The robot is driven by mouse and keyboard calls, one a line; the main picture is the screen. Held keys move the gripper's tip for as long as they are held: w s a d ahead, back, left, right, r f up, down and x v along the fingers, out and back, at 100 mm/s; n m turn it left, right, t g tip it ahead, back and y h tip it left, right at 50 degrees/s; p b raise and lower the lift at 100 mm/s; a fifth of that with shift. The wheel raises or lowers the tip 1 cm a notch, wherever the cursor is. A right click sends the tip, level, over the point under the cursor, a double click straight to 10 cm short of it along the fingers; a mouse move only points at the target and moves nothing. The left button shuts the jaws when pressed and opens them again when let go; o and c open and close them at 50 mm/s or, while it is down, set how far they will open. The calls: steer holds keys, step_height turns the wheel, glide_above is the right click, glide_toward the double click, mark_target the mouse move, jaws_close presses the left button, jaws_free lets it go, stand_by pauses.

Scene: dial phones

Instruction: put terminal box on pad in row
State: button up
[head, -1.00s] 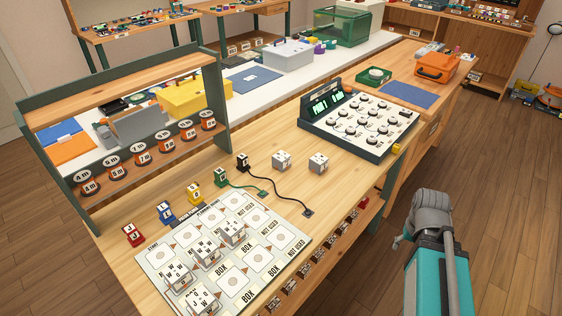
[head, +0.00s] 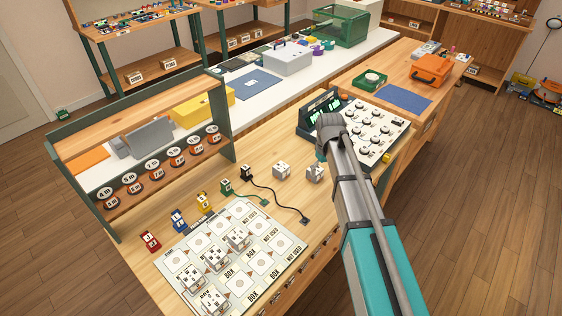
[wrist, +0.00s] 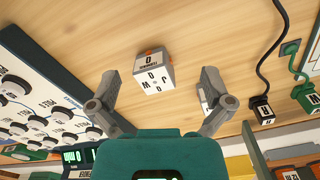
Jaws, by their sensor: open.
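Two white lettered terminal boxes stand loose on the wooden bench, one at the left (head: 282,170) and one at the right (head: 314,173). My gripper (head: 322,154) is above the right one, in front of the dial panel. In the wrist view my gripper (wrist: 157,82) is open and empty, and one white box (wrist: 153,75) sits beyond the gap between the fingers. Another white box (wrist: 204,96) is partly hidden by the right finger. The printed board (head: 176,256) with its rows of pads lies at the front left. Several white boxes (head: 215,257) stand on its pads.
The dial panel (head: 375,134) stands close beside my gripper. A black plug block (head: 246,171) and a green one (head: 227,186) trail cords over the bench. Red (head: 150,241), blue and yellow blocks line the board's back edge. A shelf rack (head: 140,160) rises behind them.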

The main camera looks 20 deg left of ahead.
mark_target(281, 167)
steer(key=a+r+n+p, duration=0.2)
steer(key=a+r, duration=0.1)
steer(key=a, duration=0.5)
steer(key=w+a+r+n+p, duration=0.1)
steer(key=a+r+n+p, duration=0.1)
steer(key=a, duration=0.6)
steer(key=shift+w+r+p, duration=0.3)
steer(key=shift+r, duration=0.25)
steer(key=shift+a+f, duration=0.1)
steer(key=shift+f, duration=0.05)
step_height(281, 167, down, 8)
steer(key=b, duration=0.8)
steer(key=shift+f+b, duration=0.15)
steer(key=shift+b, duration=0.15)
steer(key=shift+f, duration=0.1)
steer(key=shift+d+f+b, duration=0.15)
steer(key=shift+f+b, duration=1.15)
steer(key=shift+d+f+b, duration=0.15)
steer(key=shift+f+b, duration=1.1)
steer(key=shift+b, duration=0.05)
